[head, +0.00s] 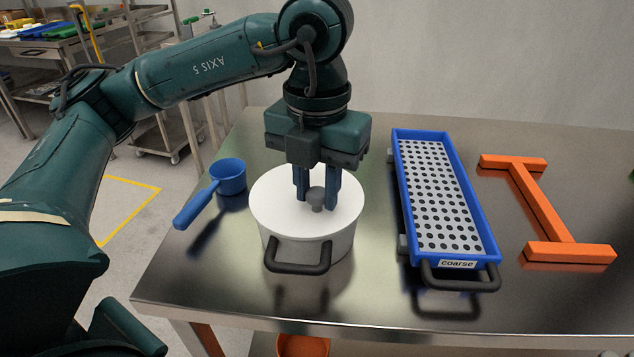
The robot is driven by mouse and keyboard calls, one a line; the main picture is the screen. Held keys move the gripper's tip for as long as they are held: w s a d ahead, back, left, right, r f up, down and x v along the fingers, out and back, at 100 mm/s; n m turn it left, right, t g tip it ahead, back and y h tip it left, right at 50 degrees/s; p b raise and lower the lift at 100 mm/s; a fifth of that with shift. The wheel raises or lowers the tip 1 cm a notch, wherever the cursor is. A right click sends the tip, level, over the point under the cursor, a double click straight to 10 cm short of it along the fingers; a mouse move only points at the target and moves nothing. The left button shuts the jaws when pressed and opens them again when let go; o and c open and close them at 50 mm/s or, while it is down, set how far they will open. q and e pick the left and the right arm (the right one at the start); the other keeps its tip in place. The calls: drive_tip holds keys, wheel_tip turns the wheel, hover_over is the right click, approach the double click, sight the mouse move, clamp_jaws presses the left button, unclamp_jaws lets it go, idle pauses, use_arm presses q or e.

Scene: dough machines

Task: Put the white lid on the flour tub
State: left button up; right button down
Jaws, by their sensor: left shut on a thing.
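The white lid (277,207) lies over the top of the white flour tub (342,246), looking level and roughly lined up with its rim. I cannot tell whether a small gap is left between them. The tub stands upright on the steel table, with a dark handle on its near side. My left gripper (316,199) points straight down above the lid, its blue fingers on either side of the grey knob, shut on it. The inside of the tub is hidden by the lid. My right gripper is not in view.
A blue scoop (228,178) lies left of the tub. A blue-framed sieve labelled coarse (440,195) lies close on the right, and an orange H-shaped stand (543,205) lies beyond it. The steel table's (230,290) front strip is clear.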

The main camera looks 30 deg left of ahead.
use_arm(q)
drive_tip(key=o, duration=1)
drive_tip(key=shift+o, duration=0.2)
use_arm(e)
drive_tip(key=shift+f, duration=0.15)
use_arm(q)
drive_tip(key=shift+r, duration=0.1)
wheel_tip(320, 180, up, 13)
drive_tip(key=p, duration=0.3)
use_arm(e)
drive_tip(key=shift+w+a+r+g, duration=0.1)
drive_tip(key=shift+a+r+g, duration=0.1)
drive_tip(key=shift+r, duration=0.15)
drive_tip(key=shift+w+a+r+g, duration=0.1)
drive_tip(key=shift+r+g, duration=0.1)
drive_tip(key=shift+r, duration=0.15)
